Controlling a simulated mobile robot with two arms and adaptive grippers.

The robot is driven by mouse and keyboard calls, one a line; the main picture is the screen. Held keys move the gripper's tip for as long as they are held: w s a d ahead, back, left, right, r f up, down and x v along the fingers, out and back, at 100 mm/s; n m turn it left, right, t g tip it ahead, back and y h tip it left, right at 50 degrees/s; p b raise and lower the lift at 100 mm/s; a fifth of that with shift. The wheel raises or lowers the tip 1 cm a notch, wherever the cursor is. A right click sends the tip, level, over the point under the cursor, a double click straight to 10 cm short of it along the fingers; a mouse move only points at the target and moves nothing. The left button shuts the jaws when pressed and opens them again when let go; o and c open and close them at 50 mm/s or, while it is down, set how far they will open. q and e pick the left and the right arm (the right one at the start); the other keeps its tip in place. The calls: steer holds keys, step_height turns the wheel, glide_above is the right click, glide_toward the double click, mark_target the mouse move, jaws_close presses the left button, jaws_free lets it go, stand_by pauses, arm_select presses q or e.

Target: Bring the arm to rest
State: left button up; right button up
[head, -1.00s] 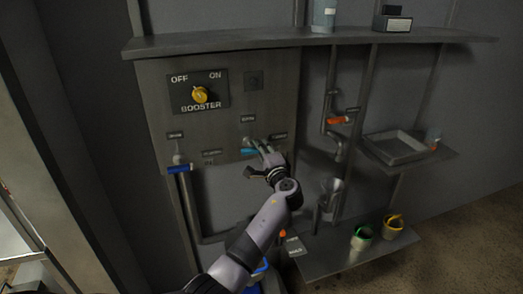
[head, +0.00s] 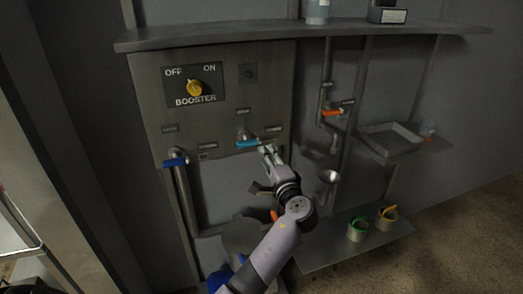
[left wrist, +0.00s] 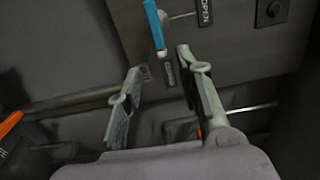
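My left gripper (head: 266,168) is in front of the steel panel (head: 228,90), just below the light-blue handle (head: 247,144). In the left wrist view my left gripper (left wrist: 158,68) has its two fingers spread apart with nothing between them. The light-blue handle (left wrist: 154,24) shows beyond the fingertips there, beside an OPEN label (left wrist: 204,12), and is not touched. My right gripper is in neither view.
A yellow BOOSTER knob (head: 195,88) and a dark-blue handle (head: 175,162) are on the panel's left. A shelf (head: 300,34) overhangs the panel. To the right are an orange handle (head: 332,112), a tray (head: 390,138), and green (head: 357,229) and yellow (head: 387,215) containers on a lower shelf.

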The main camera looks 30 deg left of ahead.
arm_select(q)
steer(key=shift+v, duration=1.15)
steer(key=s+d+f+m+g+h, duration=0.1)
steer(key=d+f+h, duration=0.15)
steer(key=f, duration=0.85)
steer(key=d+f+m+h, duration=0.1)
steer(key=f+h, duration=0.2)
steer(key=f, duration=0.7)
steer(key=s+d+f+g+h, duration=0.2)
steer(key=s+f, duration=0.5)
steer(key=f, duration=0.4)
steer(key=s+d+f+g+h, duration=0.1)
steer(key=s+f+g+h, duration=0.1)
steer(key=s+f, duration=0.75)
steer(key=s+d+f+n+g+h, duration=0.2)
steer(key=s+f+n+g+h, duration=0.1)
steer(key=s+f, duration=1.45)
steer(key=s+f+n+g, duration=0.1)
steer(key=s+f+n, duration=0.1)
steer(key=s, duration=0.8)
steer(key=s+f+n+g+h, duration=0.1)
steer(key=s+f+n, duration=0.1)
steer(key=s, duration=0.8)
steer(key=shift+a+n+g, duration=0.15)
steer(key=shift+n+g, duration=0.25)
